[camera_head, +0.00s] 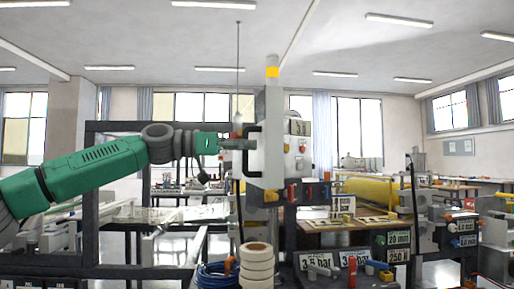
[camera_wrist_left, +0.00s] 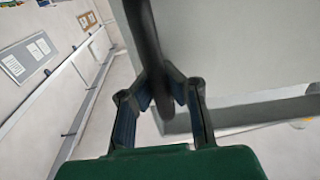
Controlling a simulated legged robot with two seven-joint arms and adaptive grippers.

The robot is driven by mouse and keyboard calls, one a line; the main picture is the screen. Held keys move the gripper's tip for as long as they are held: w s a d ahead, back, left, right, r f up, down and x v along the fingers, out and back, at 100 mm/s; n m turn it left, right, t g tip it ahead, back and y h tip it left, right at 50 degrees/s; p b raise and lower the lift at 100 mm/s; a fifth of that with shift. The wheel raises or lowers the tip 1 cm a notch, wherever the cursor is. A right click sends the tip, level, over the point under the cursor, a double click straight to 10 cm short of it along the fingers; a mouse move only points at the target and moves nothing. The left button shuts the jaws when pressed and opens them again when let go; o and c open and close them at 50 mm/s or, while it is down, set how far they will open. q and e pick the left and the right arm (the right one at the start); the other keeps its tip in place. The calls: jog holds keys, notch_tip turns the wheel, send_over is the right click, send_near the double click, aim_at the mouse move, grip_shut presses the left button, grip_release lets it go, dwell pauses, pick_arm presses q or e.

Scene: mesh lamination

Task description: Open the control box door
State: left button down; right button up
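The control box (camera_head: 272,125) is a pale grey cabinet in the middle of the head view, with a yellow-topped post above it. Its black bar handle (camera_head: 254,150) is on the left side of the box. My left gripper (camera_head: 243,144) reaches it from the left. In the left wrist view, the dark handle (camera_wrist_left: 143,30) runs between the two fingers of my left gripper (camera_wrist_left: 160,88), which close in on it from both sides. The pale door surface (camera_wrist_left: 220,50) lies behind it. I cannot tell whether the door is ajar. My right gripper is not in view.
A stack of cream rolls (camera_head: 257,265) and a blue coiled hose (camera_head: 215,274) are below the box. A yellow roller (camera_head: 370,190) and pressure signs (camera_head: 316,261) are to the right. A dark frame (camera_head: 91,200) stands behind my left arm.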

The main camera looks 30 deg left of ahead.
pick_arm(q)
jog(key=shift+f, duration=0.35)
jog(key=c, duration=1.5)
grip_release()
jog(key=shift+r, duration=0.1)
jog(key=shift+c, duration=0.2)
jog(key=shift+r, duration=0.1)
jog(key=shift+s+a, duration=0.1)
jog(key=shift+a, duration=0.05)
jog(key=shift+s+a, duration=0.25)
jog(key=v, duration=1.1)
